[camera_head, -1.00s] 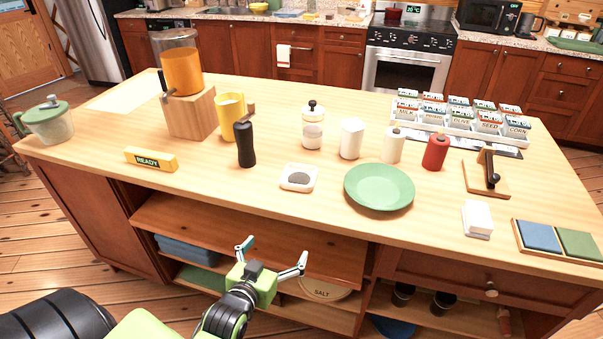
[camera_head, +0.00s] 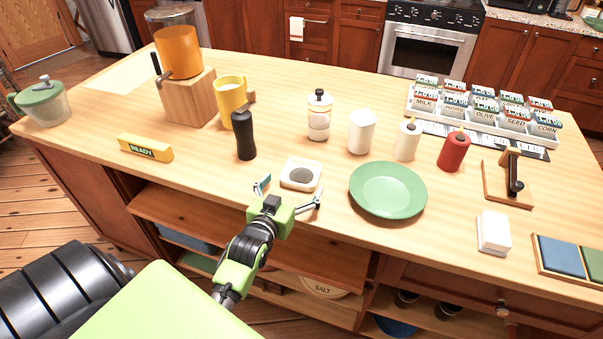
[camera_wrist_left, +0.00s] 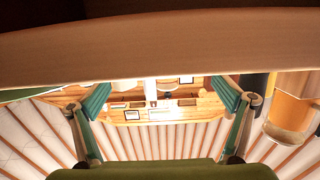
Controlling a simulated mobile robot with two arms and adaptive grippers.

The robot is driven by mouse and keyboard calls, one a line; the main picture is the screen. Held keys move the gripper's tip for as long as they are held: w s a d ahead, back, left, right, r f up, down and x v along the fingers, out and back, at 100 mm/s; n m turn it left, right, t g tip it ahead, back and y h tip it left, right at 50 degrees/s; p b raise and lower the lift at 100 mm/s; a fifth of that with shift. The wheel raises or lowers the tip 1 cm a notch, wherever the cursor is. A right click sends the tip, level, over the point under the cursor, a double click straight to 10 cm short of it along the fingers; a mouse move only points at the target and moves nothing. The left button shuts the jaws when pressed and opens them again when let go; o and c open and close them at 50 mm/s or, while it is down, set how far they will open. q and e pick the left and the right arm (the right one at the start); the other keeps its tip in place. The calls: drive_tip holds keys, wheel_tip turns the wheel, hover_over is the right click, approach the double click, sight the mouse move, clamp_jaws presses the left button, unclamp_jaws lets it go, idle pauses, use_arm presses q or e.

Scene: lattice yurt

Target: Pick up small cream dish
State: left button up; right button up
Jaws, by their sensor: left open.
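The small cream dish (camera_head: 287,179), square with rounded corners and a dark round centre, lies flat near the counter's front edge. My left gripper (camera_head: 290,188) is open and empty in the head view, its two fingers spread just in front of the dish, apart from it as far as I can tell. In the left wrist view the open fingers (camera_wrist_left: 162,97) show on both sides, with the counter's edge across the top; I cannot make out the dish there. My right gripper is not in view.
A green plate (camera_head: 388,190) lies right of the dish. A black grinder (camera_head: 244,135), a white-and-black jar (camera_head: 319,118) and a white canister (camera_head: 361,132) stand behind it. The wooden counter (camera_head: 215,176) is bare between block and dish.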

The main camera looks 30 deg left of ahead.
sight(307, 164)
use_arm(q)
drive_tip(key=shift+x, duration=0.95)
drive_tip(key=shift+w+a+r+p, duration=0.1)
drive_tip(key=shift+w+r+p, duration=0.1)
drive_tip(key=shift+w+p, duration=0.2)
drive_tip(key=x, duration=0.3)
drive_tip(key=shift+w+f+p, duration=0.1)
drive_tip(key=shift+p, duration=0.3)
drive_tip(key=shift+w+a+f, duration=0.1)
drive_tip(key=shift+w, duration=0.25)
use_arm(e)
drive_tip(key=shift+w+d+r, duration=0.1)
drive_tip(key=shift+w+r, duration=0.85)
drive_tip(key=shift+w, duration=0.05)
use_arm(q)
drive_tip(key=c, duration=1.3)
